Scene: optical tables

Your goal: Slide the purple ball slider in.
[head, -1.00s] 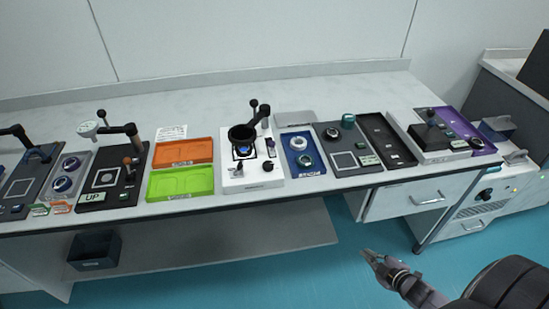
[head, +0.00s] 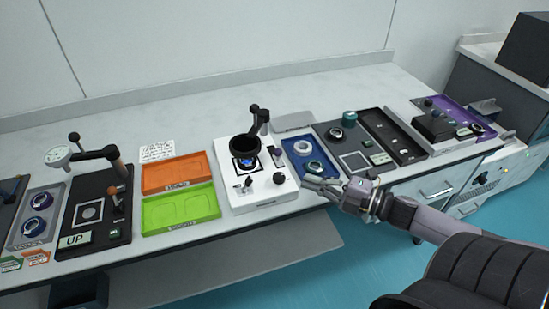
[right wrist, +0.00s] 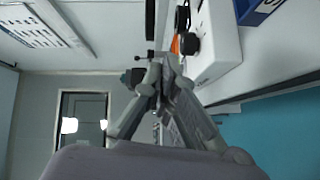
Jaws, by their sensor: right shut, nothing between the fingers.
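A white device (head: 264,196) stands on the bench in the middle of the head view. It carries a black cup (head: 244,148), a blue-lit square window and several small knobs. A small dark bluish-purple knob (head: 277,155) stands at its right side; I cannot tell whether this is the purple ball slider. My right gripper (head: 309,184) is shut and empty, just right of the device, over the front edge of the blue tray. In the right wrist view my gripper's fingertips (right wrist: 162,62) meet, with the white device (right wrist: 222,48) beyond at the right. My left gripper is not in view.
Right of the device are the blue tray (head: 291,150) with rings, a dark grey panel (head: 325,139) and a black tray (head: 411,150). Orange (head: 172,173) and green (head: 155,213) trays lie to the left. A purple tray (head: 488,126) is at the far right.

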